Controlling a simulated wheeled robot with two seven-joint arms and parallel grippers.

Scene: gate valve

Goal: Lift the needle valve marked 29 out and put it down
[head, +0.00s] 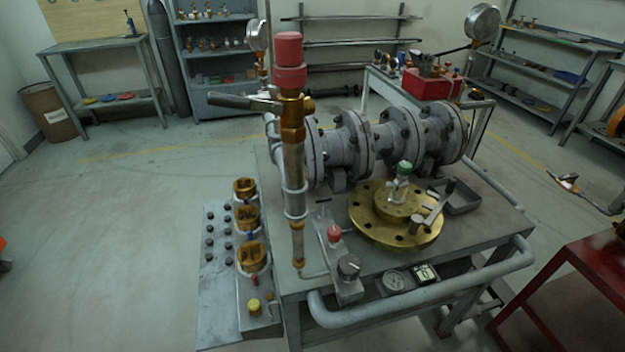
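Small valve-like parts stand on the grey cart top (480,222). One has a black knob (348,266) and sits on a grey block at the front edge. One has a red knob (334,235) just behind it. I cannot tell which valve is marked 29. Neither of my grippers is in view.
A tall red-capped brass and steel column (294,160) rises at the cart's left. Grey flanged pipework (345,145) runs along the back. A side panel (216,290) holds several brass fittings. A red table (590,270) is at right.

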